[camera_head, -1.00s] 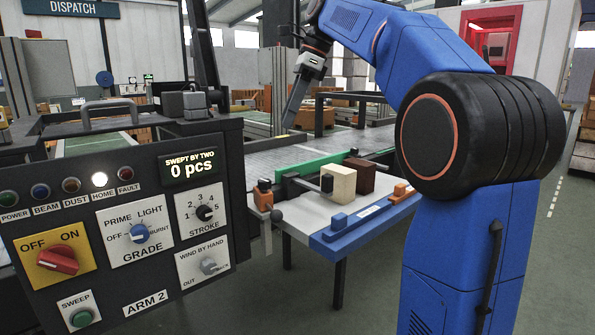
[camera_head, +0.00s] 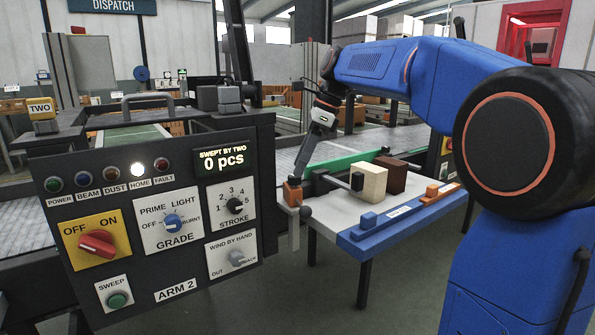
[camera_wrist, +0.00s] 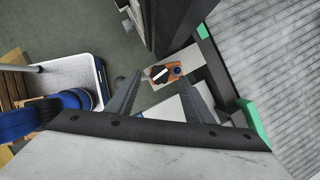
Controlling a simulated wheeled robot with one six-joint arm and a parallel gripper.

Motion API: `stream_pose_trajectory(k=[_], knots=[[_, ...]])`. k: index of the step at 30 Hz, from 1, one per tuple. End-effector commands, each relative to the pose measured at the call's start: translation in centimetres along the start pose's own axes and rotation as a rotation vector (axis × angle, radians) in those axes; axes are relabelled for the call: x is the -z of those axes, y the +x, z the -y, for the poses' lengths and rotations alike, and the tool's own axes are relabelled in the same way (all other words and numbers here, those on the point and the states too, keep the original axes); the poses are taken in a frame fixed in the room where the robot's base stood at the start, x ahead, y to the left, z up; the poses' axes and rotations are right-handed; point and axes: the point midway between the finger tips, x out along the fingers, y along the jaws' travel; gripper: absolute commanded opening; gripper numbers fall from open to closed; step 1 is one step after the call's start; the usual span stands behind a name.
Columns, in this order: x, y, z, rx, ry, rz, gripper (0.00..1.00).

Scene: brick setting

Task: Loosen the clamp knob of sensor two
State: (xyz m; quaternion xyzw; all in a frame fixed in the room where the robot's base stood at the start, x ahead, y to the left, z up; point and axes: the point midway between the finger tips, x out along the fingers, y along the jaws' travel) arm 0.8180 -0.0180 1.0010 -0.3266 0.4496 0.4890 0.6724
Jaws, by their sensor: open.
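A small orange sensor block (camera_head: 292,194) sits on a grey post at the near left corner of the white table, with a dark round knob (camera_head: 306,213) beside it. I cannot read a number on it. In the wrist view the orange block (camera_wrist: 172,79) shows a black round knob (camera_wrist: 177,70) and a black part with a white stripe (camera_wrist: 160,74). My gripper (camera_head: 300,176) points down just above the orange block. In the wrist view my gripper (camera_wrist: 160,77) has its fingers apart, with the block showing in the gap beyond the tips. Nothing is held.
The control panel (camera_head: 155,282) stands close on the left. The white table (camera_head: 335,217) bears a cream block (camera_head: 369,182), a brown block (camera_head: 393,173) and a blue rail (camera_head: 395,218). A green strip (camera_head: 345,160) edges the conveyor (camera_head: 370,140) behind.

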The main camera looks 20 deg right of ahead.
Motion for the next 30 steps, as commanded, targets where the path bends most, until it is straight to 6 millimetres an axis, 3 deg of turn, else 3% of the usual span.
stream_pose_trajectory(k=[7,18,24,30], knots=[[0.0,2.5,0.0,0.000,0.000,0.000,0.47],[0.0,3.0,0.0,0.000,0.000,0.000,0.47],[0.0,3.0,0.0,0.000,0.000,0.000,0.06],[0.0,2.9,0.0,-0.002,-0.006,0.000,0.06]])
